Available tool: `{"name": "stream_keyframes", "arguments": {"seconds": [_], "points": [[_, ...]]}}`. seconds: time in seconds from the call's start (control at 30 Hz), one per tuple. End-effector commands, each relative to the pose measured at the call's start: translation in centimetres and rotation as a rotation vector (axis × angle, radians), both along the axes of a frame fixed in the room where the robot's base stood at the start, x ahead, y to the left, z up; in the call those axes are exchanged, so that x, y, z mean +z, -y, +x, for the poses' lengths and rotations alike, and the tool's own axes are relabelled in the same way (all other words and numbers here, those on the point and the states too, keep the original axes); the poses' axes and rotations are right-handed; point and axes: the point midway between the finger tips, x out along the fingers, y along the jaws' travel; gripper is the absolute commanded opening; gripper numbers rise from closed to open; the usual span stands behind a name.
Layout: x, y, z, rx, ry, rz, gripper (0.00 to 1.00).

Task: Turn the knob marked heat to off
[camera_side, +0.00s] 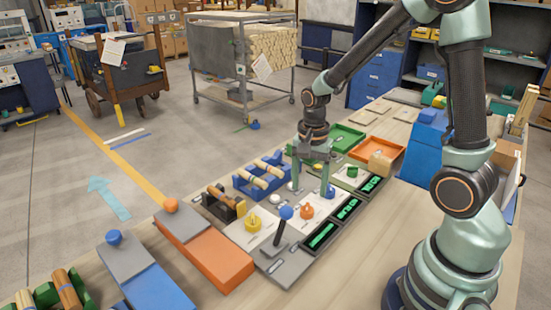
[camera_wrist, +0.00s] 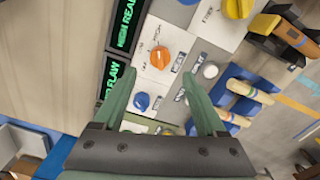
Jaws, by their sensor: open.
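Three knobs stand on pale panels: a yellow one (camera_side: 253,223), an orange one (camera_side: 307,211) and a blue one (camera_side: 330,191). In the wrist view the yellow knob (camera_wrist: 238,8) is at the top, the orange knob (camera_wrist: 158,57) lies between my fingers, and the blue knob (camera_wrist: 142,101) is nearer my palm. Small lettering sits beside the knobs, too small to tell surely which reads heat. My gripper (camera_side: 310,188) points down with its fingers apart and empty, above the orange and blue knobs; it also shows in the wrist view (camera_wrist: 163,66).
Black displays with green text (camera_side: 347,209) line the near edge of the panels. A lever with a blue ball (camera_side: 285,213) stands close by at the front. A blue rack with wooden rods (camera_side: 262,176) is behind. An orange tray (camera_side: 378,156) lies at the right.

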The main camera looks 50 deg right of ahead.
Motion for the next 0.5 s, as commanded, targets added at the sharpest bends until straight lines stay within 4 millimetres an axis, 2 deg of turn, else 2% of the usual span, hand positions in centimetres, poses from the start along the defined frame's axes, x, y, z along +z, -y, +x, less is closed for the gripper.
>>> {"name": "stream_keyframes", "arguments": {"seconds": [0.03, 0.2, 0.5], "points": [[-1.1, 0.0, -0.1, 0.001, -0.007, 0.001, 0.74], [-4.0, 0.0, -0.1, 0.001, -0.006, 0.001, 0.74], [-6.8, 0.0, 0.0, 0.002, -0.001, 0.001, 0.74]]}}
